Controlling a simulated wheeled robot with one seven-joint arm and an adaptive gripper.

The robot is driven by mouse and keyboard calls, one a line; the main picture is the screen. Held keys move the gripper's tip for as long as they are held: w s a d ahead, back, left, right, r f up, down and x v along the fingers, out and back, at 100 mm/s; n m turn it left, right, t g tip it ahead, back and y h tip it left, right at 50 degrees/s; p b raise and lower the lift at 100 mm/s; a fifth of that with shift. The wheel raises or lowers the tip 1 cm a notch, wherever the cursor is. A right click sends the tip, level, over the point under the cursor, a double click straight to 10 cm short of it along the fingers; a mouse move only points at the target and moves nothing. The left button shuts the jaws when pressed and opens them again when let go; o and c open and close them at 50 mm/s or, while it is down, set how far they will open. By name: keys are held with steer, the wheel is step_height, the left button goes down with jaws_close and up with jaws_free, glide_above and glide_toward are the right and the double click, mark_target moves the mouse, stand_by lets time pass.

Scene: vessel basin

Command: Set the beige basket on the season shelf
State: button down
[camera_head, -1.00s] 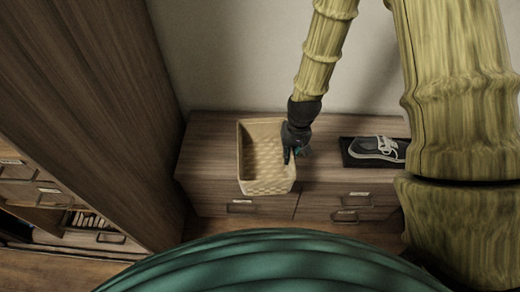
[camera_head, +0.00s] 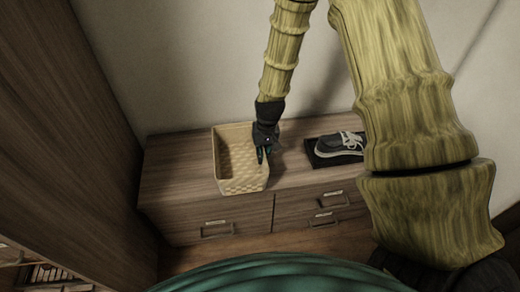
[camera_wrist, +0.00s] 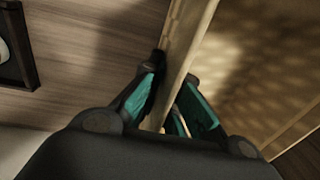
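The beige woven basket (camera_head: 241,184) is upright at the top of the low wooden cabinet, left of a shoe. I cannot tell whether its bottom touches the cabinet top. My gripper (camera_head: 263,156) is at the basket's right wall. In the wrist view, my gripper's teal-padded fingers (camera_wrist: 174,78) lie one on each side of the beige basket wall (camera_wrist: 180,45) and appear to pinch it. The low cabinet (camera_head: 175,180) has a wood-grain top and drawers. No label tells me which surface is the season shelf.
A grey shoe (camera_head: 341,143) sits on a black tray (camera_head: 320,160) right of the basket. A tall brown wooden panel (camera_head: 65,120) stands at left. A pale wall (camera_head: 185,70) is behind. Cabinet top left of the basket is bare.

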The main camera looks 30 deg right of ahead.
steer(key=shift+w+d+f+b, duration=0.1)
steer(key=shift+w+d+f, duration=0.25)
steer(key=shift+w+f, duration=0.5)
steer(key=shift+w+d+f+b, duration=0.15)
steer(key=shift+w+d+f, duration=0.3)
steer(key=shift+w, duration=0.55)
steer(key=shift+w+d+f+b, duration=0.1)
steer(key=shift+w+d+f, duration=0.2)
steer(key=shift+w+f, duration=0.55)
steer(key=shift+w, duration=0.1)
steer(key=c, duration=1.6)
jaws_free()
steer(key=shift+c, duration=0.2)
